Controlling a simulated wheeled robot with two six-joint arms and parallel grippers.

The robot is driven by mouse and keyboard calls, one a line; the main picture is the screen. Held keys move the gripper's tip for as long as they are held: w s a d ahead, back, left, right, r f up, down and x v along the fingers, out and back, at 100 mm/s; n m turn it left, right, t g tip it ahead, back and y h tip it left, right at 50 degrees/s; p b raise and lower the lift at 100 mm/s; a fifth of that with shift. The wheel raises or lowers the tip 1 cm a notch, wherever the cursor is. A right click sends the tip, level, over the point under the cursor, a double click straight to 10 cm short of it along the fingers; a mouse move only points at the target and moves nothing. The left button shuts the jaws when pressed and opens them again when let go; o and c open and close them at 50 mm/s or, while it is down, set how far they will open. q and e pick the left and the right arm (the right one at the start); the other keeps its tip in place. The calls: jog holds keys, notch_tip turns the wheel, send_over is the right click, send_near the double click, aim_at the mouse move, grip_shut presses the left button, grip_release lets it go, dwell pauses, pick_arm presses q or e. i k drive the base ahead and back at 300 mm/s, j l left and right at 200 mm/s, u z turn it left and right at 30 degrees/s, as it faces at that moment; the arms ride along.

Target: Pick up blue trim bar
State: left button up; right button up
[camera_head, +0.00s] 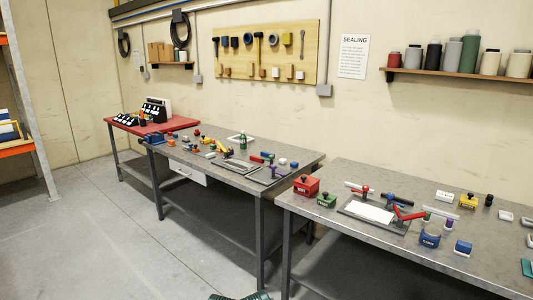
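No long bar that I can clearly call the blue trim bar stands out at this distance. A dark bar-like piece with a bluish tint (399,200) lies at the back of the near right workbench, behind a fixture with red clamps (372,212). A blue block with a white top (462,248) and a blue labelled container (430,239) stand toward that bench's front right. Small blue pieces also lie on the middle bench. Neither of my grippers is in view.
The near grey workbench (345,232) and middle grey workbench (222,165) stand along the wall, with a narrow gap between them. A red-topped bench (130,126) is farther left. A rack (33,100) stands at far left.

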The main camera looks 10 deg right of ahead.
aim_at(263, 153)
jog(key=i+l, duration=0.2)
jog(key=i, duration=0.25)
jog(key=i+l, duration=0.2)
jog(key=i, duration=0.3)
jog(key=i+l, duration=0.25)
jog(key=i, duration=0.2)
jog(key=i+l, duration=0.2)
jog(key=i, duration=0.3)
